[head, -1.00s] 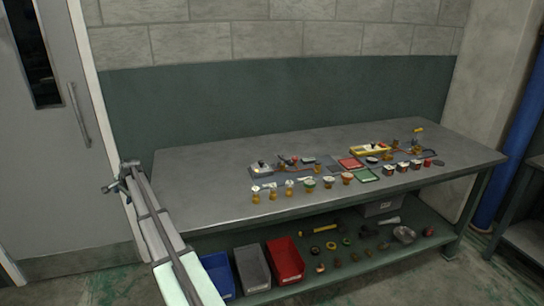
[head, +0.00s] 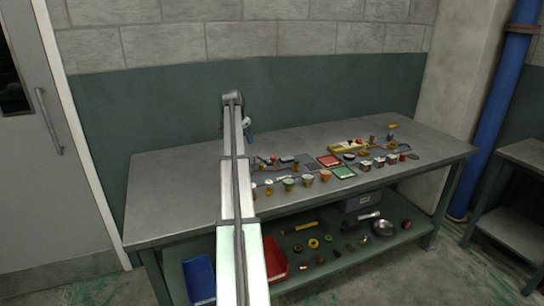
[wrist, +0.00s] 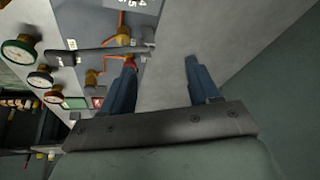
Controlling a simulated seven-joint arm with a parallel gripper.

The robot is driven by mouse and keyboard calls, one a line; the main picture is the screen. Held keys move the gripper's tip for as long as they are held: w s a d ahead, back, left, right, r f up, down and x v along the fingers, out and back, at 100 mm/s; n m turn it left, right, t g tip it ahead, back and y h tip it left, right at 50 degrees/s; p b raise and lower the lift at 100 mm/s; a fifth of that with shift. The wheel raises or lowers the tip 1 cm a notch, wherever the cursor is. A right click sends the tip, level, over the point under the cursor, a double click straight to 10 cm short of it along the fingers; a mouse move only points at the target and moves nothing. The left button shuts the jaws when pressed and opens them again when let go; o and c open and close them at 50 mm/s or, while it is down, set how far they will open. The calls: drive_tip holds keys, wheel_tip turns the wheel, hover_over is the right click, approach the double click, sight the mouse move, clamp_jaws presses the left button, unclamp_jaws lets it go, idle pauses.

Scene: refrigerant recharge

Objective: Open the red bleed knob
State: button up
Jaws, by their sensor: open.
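My gripper (wrist: 160,68) is open, with its two blue fingers apart and bare grey bench between them. A small red part (wrist: 130,62), which may be the red bleed knob, shows at the tip of the left finger in the wrist view. It sits below a brass fitting (wrist: 123,36) and is partly hidden by the finger; I cannot tell if they touch. In the head view my gripper (head: 248,130) hangs above the bench, at the left end of the row of parts. The knob cannot be made out there.
A grey bar (wrist: 95,52) lies across the panel beside the left finger. Several round gauges (wrist: 40,76) stand farther left. The bench's left end is clear.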

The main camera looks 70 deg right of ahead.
drive_tip(key=s+d+r+g, duration=0.1)
drive_tip(key=s+d, duration=0.2)
drive_tip(key=s, duration=0.5)
approach(273, 157)
drive_tip(key=shift+m, duration=0.4)
drive_tip(key=x, duration=0.8)
drive_tip(key=shift+f, duration=0.1)
drive_tip(key=shift+c, duration=0.4)
drive_tip(key=c, duration=1)
drive_tip(key=shift+o, duration=0.2)
